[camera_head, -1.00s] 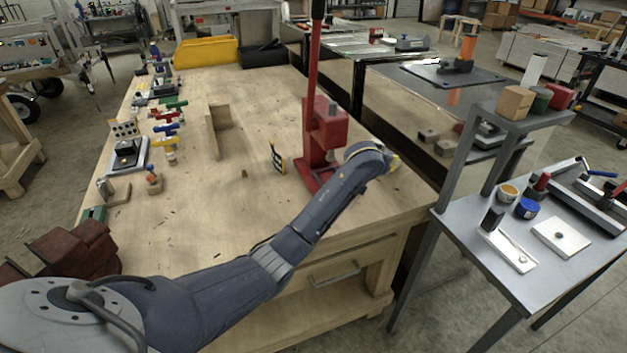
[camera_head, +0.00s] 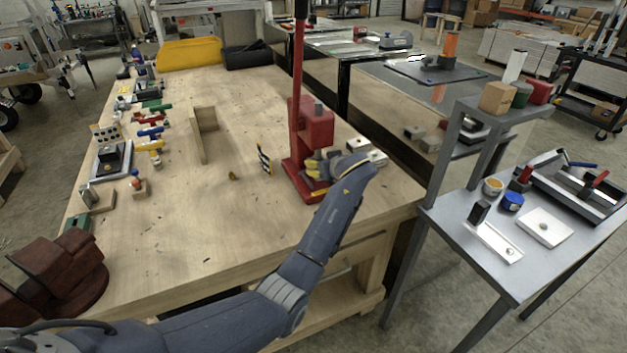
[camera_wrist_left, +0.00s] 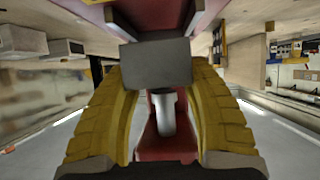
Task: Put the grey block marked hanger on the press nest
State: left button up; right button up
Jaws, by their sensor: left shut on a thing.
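My left gripper (camera_head: 318,172) is at the front of the red press (camera_head: 312,130), low down near its base. In the left wrist view its yellow fingers (camera_wrist_left: 158,85) are closed on a plain grey block (camera_wrist_left: 155,63). No hanger marking shows on the face I see. The wrist picture looks upside down: the red press base (camera_wrist_left: 150,12) lies at its top, beyond the block, and a silver ram (camera_wrist_left: 167,112) shows between the fingers. The nest is not clearly visible, and I cannot tell whether the block touches it. My right gripper is not in view.
Grey blocks (camera_head: 368,150) lie on the bench just right of the press. A small black-and-yellow striped plate (camera_head: 264,158) stands to its left, with a wooden angle piece (camera_head: 203,130) farther left. The bench front (camera_head: 190,240) is mostly clear. A dark red vise (camera_head: 60,270) sits front left.

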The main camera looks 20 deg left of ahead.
pick_arm(q)
jog(key=shift+w+a+f, duration=0.15)
jog(key=shift+a, duration=0.15)
jog(key=shift+f, duration=1.3)
jog(key=o, duration=1.4)
jog(key=shift+f, duration=0.15)
jog(key=shift+r, duration=0.2)
jog(key=shift+v, duration=3.7)
jog(key=shift+f, duration=0.1)
